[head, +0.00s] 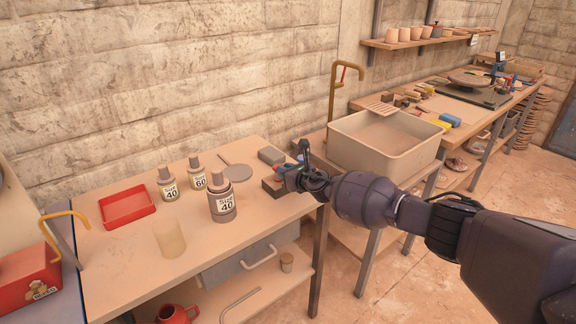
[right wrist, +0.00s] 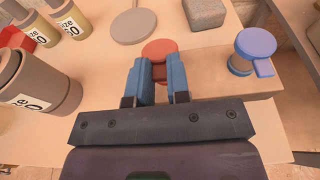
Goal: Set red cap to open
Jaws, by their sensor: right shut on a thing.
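The red cap (right wrist: 159,48) shows in the right wrist view as a round disc on the edge of a tan block (right wrist: 205,82). A darker red part of it reaches back between the two blue fingers of my right gripper (right wrist: 160,78), which is shut on it. In the head view my right gripper (head: 287,172) is at the right end of the near table and mostly hides the cap. A blue cap (right wrist: 255,43) with a side tab sits to the right on the same block. My left gripper is not in view.
Several bottles labelled with numbers, one of them large (head: 222,203), stand left of the gripper. A grey disc with a handle (head: 237,172) and a grey block (head: 271,155) lie behind. A large beige basin (head: 390,165) stands to the right.

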